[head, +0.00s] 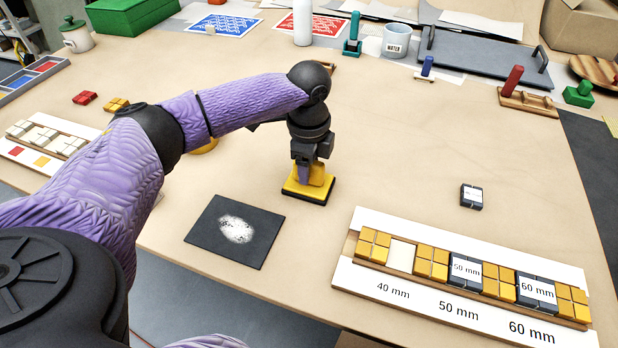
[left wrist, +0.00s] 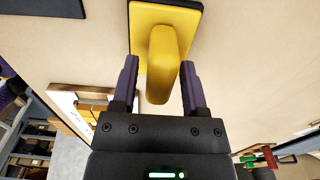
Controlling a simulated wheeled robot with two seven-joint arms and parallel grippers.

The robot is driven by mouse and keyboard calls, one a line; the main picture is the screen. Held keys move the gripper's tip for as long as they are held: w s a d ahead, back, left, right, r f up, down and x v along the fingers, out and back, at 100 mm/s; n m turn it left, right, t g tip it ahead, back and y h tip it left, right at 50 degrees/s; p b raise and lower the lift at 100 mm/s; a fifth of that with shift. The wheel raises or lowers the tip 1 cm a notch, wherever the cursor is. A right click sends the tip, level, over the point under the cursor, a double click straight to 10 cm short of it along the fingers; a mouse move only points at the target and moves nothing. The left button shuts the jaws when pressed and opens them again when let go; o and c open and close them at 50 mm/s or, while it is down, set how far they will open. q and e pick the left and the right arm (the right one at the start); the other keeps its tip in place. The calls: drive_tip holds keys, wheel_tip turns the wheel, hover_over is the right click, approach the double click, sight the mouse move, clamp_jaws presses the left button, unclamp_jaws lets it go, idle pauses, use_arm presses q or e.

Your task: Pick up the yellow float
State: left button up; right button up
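The yellow float (head: 306,193) stands on the table in the middle of the head view, with a dark pad under its yellow plate. In the left wrist view its yellow handle (left wrist: 161,60) rises toward the camera. My left gripper (head: 313,170) points down over the float. In the left wrist view, its two purple fingers (left wrist: 160,75) are on either side of the handle, with a gap showing, so it looks open around the handle. The fingers hide part of the handle in the head view. My right gripper is not in view.
A dark square plate with white powder (head: 237,229) lies left of the float. A tile rack (head: 400,292) with spacing labels is at the front right. A small dark block (head: 471,196) lies to the right. The table between float and block is clear.

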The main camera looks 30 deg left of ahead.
use_arm(q)
clamp_jaws()
